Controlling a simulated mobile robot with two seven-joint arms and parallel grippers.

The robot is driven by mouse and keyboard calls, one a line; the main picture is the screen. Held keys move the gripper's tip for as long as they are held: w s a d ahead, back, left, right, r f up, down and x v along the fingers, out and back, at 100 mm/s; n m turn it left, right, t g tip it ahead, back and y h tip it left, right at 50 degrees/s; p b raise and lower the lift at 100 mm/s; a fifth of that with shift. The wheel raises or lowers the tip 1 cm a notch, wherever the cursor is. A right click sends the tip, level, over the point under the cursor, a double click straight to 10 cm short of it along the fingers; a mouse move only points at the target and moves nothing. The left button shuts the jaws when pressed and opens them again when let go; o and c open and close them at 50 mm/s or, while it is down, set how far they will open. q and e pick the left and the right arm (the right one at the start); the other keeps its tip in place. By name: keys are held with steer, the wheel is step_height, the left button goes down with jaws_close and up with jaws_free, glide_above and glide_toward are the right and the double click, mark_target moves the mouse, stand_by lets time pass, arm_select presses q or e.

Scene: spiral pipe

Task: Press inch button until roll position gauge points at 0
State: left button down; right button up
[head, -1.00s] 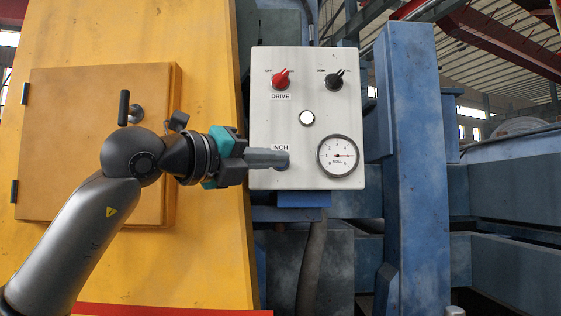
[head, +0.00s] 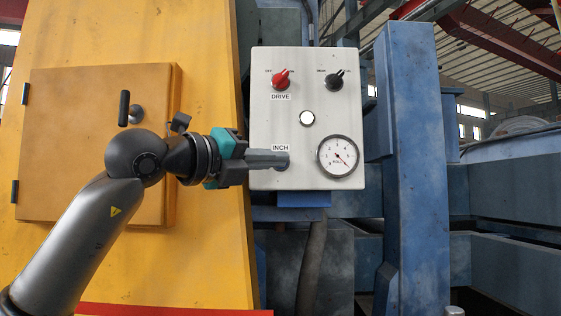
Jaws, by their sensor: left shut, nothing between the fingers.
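The white control panel (head: 262,110) faces me. The label INCH (head: 280,148) is at its lower left, and the inch button (head: 282,168) below it is mostly hidden behind my gripper's fingertips. My left gripper (head: 284,159) is shut and empty, with its fingertips at the button. I cannot tell whether the button is pressed in. The round roll gauge (head: 338,148) is at the panel's lower right. Its red needle points to the lower right. The small numerals are too blurred to read surely. My right gripper is not in view.
A red DRIVE knob (head: 281,79) and a black knob (head: 335,80) sit at the panel's top, with a white round button (head: 307,118) below them. A yellow cabinet (head: 60,150) stands at left. A blue post (head: 415,180) stands right of the panel.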

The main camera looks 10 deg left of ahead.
arm_select(q)
steer(key=shift+s, duration=0.1)
stand_by(0.3)
steer(key=shift+s+d+b, duration=0.15)
steer(key=shift+s+b, duration=0.4)
steer(key=shift+s, duration=0.1)
steer(key=s+b, duration=0.1)
steer(key=s, duration=0.1)
steer(key=s+d+b, duration=0.1)
steer(key=s, duration=0.2)
steer(key=shift+b, duration=0.3)
steer(key=shift+w+d, duration=0.1)
stand_by(2.5)
